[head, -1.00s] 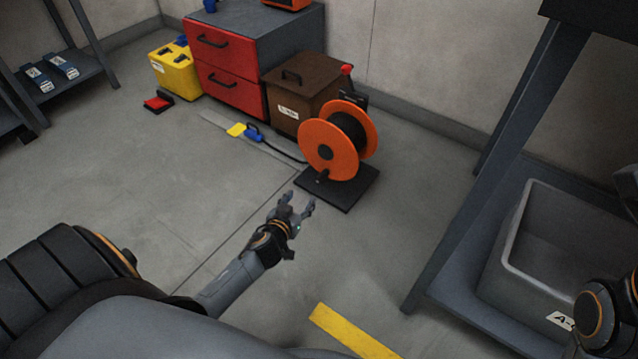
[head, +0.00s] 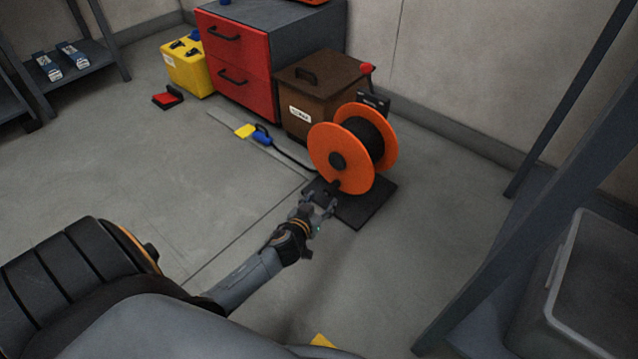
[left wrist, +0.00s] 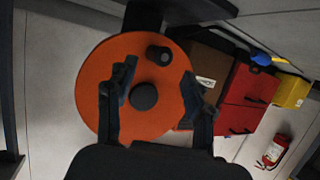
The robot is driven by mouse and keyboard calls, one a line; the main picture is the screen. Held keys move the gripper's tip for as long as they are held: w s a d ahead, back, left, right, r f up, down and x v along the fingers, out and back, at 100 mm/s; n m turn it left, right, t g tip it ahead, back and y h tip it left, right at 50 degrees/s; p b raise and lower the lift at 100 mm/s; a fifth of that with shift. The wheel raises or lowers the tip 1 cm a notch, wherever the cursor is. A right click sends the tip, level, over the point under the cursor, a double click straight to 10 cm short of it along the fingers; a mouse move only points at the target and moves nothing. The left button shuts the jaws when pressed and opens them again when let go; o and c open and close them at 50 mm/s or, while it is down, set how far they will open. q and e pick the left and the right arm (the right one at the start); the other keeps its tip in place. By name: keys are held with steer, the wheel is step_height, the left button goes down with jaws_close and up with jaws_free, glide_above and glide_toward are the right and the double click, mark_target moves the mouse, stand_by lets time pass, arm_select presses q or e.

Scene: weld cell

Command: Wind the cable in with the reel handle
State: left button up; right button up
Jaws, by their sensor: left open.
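An orange cable reel (head: 325,148) with black cable (head: 372,138) wound on it stands on a dark base plate (head: 368,208). The reel's orange face (left wrist: 100,85) fills the middle of the left wrist view. Its black handle knob (left wrist: 160,54) sticks out near the rim, apart from the round hub (left wrist: 143,96). In the head view the knob (head: 333,187) is low on the disc. My left gripper (head: 318,199) is open in front of the lower disc. In the wrist view its fingers straddle the knob and hub area; I see no grip. My right gripper is not in view.
Loose cable runs over the floor to a blue plug (head: 262,134) beside a yellow piece (head: 244,131). A brown box (head: 310,85) and red drawers (head: 240,65) stand behind the reel. A rack with a grey bin (head: 590,290) is at right.

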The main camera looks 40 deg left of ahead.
mark_target(327, 193)
arm_select(q)
steer(key=shift+b+x, duration=1.65)
steer(key=shift+x, duration=2.15)
steer(key=c, duration=1)
steer(key=shift+o, duration=0.2)
steer(key=o, duration=1)
steer(key=shift+c, duration=0.2)
steer(key=shift+s, duration=0.45)
steer(key=c, duration=1)
